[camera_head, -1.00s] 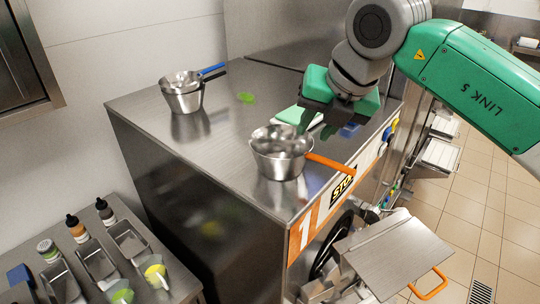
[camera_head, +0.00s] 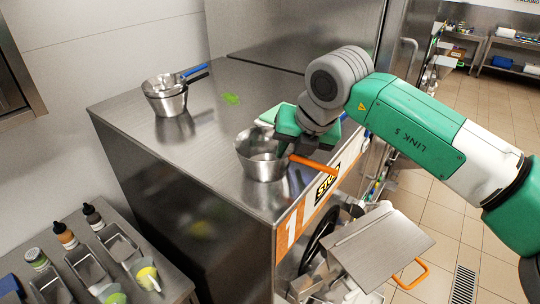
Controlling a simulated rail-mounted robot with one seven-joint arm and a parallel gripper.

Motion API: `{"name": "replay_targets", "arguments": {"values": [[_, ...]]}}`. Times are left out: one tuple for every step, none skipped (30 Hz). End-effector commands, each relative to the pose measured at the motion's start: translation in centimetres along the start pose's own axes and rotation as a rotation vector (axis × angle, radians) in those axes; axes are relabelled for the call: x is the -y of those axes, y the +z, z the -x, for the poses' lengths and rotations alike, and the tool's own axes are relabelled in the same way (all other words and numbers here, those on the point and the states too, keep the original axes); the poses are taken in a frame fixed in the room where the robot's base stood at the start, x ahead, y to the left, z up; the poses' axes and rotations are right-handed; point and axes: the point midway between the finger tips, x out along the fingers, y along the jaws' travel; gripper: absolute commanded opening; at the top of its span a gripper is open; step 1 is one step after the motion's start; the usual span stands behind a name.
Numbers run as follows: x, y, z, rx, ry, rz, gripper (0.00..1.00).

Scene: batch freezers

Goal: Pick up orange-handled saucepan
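The orange-handled saucepan (camera_head: 252,167) stands upright on the steel top of the batch freezer (camera_head: 200,165), near its front right edge. Its orange handle (camera_head: 318,166) points right, out toward the freezer's front edge. My gripper (camera_head: 288,150) is low at the right side of the pan, by the rim where the handle begins. Its green body hides part of the rim. The fingers are small and partly hidden, so I cannot tell whether they are open or touch the handle.
Stacked pans (camera_head: 168,103), with a blue and a dark handle, stand at the back left of the freezer top. A lower counter at left holds bottles (camera_head: 66,236) and steel trays (camera_head: 119,243). An orange-handled steel lid or chute (camera_head: 380,247) juts out below the freezer's front.

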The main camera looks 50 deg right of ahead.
Motion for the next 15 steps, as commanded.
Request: {"name": "replay_targets", "arguments": {"values": [[0.02,-0.02,-0.03,0.0,0.0,0.0,0.3],[0.01,-0.02,-0.03,0.0,0.0,0.0,0.26],[0.01,-0.03,-0.03,0.0,0.0,0.0,0.18],[0.01,-0.03,-0.02,0.0,0.0,0.0,0.12],[0.01,-0.03,-0.02,0.0,0.0,0.0,0.06],[0.01,-0.03,-0.02,0.0,0.0,0.0,0.0],[0.01,-0.03,-0.02,0.0,0.0,0.0,0.0],[0.01,-0.03,-0.01,0.0,0.0,0.0,0.0],[0.01,-0.03,-0.02,0.0,0.0,0.0,0.0],[0.02,-0.03,-0.02,0.0,0.0,0.0,0.0],[-0.01,0.0,0.04,0.0,0.001,0.0,0.0],[-0.01,0.0,0.04,0.0,0.0,0.0,0.0],[-0.01,0.0,0.04,0.0,0.0,0.0,0.0],[-0.01,0.0,0.04,0.0,0.0,0.0,0.0],[-0.01,-0.01,0.04,0.0,0.0,0.0,0.0]]}}
